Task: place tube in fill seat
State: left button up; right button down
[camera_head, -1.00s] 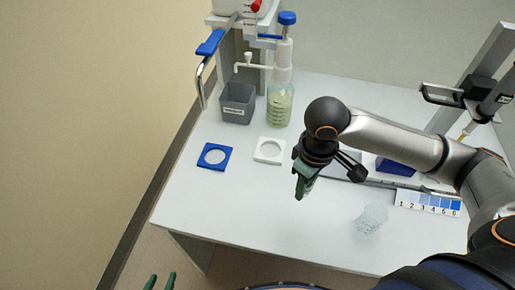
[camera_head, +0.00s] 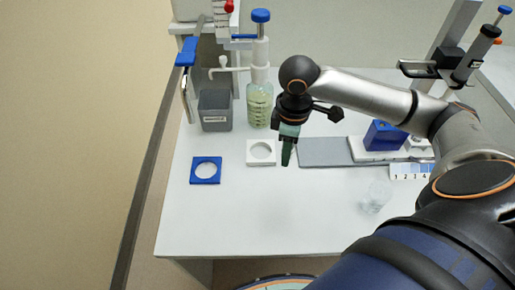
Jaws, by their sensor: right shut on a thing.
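My right gripper (camera_head: 287,152) points down above the table, just right of a white square plate (camera_head: 250,160) with a round opening. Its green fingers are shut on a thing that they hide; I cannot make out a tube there. A blue square plate (camera_head: 194,178) with a round opening lies further left. I cannot tell which thing is the fill seat. A clear, see-through vessel (camera_head: 376,196) stands on the table to the right of the gripper. My left gripper is not in view.
A pump bottle (camera_head: 260,105) and a grey bin (camera_head: 215,111) stand at the back left. A grey flat pad (camera_head: 325,152), a blue block (camera_head: 383,136) and a numbered colour strip (camera_head: 412,170) are to the right. The front of the white table (camera_head: 260,222) is clear.

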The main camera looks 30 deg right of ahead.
jog(key=w+f, duration=0.3)
jog(key=w, duration=0.4)
jog(key=b, duration=0.2)
send_over(261, 154)
jog(key=f, duration=0.5)
jog(key=shift+s+f, duration=0.1)
jog(key=shift+s, duration=0.3)
jog(key=shift+w+f, duration=0.4)
jog(key=shift+f, duration=0.15)
notch_tip(261, 154, down, 3)
jog(key=shift+w+f, duration=0.1)
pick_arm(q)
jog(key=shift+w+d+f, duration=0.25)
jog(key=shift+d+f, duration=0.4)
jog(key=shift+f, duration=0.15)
pick_arm(e)
jog(key=c, duration=0.9)
grip_release()
jog(key=shift+f, duration=0.1)
jog(key=shift+o, duration=0.2)
